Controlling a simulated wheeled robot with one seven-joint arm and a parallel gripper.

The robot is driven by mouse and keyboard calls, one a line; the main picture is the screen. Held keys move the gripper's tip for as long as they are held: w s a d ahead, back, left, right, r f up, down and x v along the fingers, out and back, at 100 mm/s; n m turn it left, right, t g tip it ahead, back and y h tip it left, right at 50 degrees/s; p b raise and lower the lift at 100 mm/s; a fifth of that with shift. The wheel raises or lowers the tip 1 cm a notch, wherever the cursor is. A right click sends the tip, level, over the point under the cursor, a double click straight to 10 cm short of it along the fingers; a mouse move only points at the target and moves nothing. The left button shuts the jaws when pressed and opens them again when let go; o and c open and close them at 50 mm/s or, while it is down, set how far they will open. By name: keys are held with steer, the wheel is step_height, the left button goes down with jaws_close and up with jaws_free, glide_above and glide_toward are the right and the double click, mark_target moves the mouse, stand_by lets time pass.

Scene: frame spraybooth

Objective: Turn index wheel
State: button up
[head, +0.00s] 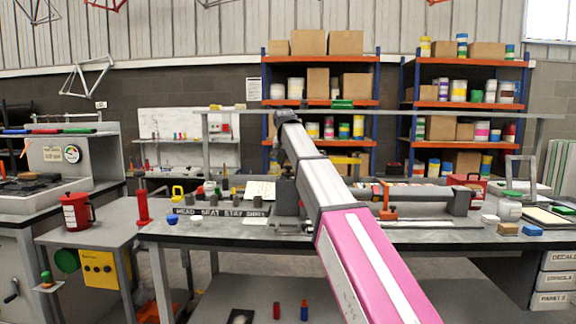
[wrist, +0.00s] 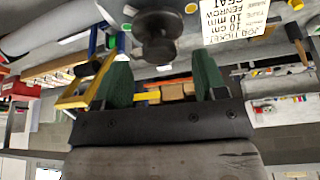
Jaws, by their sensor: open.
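My gripper (wrist: 162,62) shows in the wrist view with two green fingers spread apart and nothing between them. A dark round wheel-like part (wrist: 157,24) on a short stem sits just beyond the fingertips, near the top middle; it may be the index wheel. No contact with the fingers can be seen. In the head view my arm crosses the bench and hides my gripper. A long grey fixture (head: 428,199) with an orange clamp (head: 386,204) lies on the bench right of my arm; its left end is partly hidden.
The workbench (head: 220,232) carries small pots and a lettered strip (head: 218,212) left of my arm. A job ticket (wrist: 235,22) is right of the round part in the wrist view. A side table (head: 85,238) with a red can (head: 76,211) stands left.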

mark_target(289, 172)
steer(key=shift+x, duration=1.1)
steer(key=c, duration=0.9)
steer(key=n+y, duration=0.1)
steer(key=n, duration=0.1)
steer(key=n+y, duration=0.1)
steer(key=n, duration=0.2)
steer(key=shift+d+n, duration=0.25)
steer(key=shift+n, duration=0.05)
steer(key=shift+w+n+g+y, duration=0.1)
steer(key=shift+n+g+y, duration=0.25)
steer(key=shift+n, duration=0.8)
steer(key=shift+n+g+y, duration=0.15)
steer(key=shift+n+y, duration=0.3)
steer(key=shift+n, duration=0.7)
